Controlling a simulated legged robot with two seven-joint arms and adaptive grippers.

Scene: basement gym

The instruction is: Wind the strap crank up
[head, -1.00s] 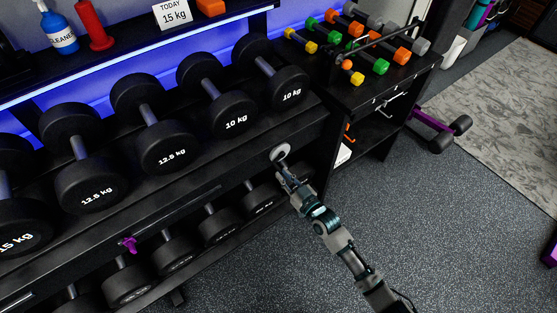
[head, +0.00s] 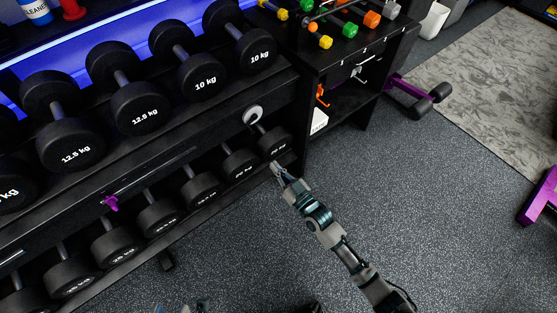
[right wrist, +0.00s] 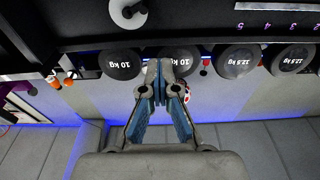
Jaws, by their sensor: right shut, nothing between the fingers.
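A pale round disc (head: 253,114), which looks like the strap crank, sits on the front of the dumbbell rack's middle beam. In the right wrist view the disc (right wrist: 118,14) shows a dark knob on it, near the top edge. I see no strap clearly. My right gripper (head: 277,167) is below and slightly right of the disc, apart from it, in front of the lower dumbbell row. Its fingers (right wrist: 163,78) are together with nothing between them. What seems to be my left gripper (head: 195,308) barely shows at the bottom edge; its fingers cannot be made out.
A purple knob (head: 110,203) sticks out of the beam left of the disc. Black dumbbells (head: 210,75) fill both rows. A black shelf (head: 335,62) with small coloured dumbbells stands right of the rack. The speckled floor (head: 420,210) to the right is clear.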

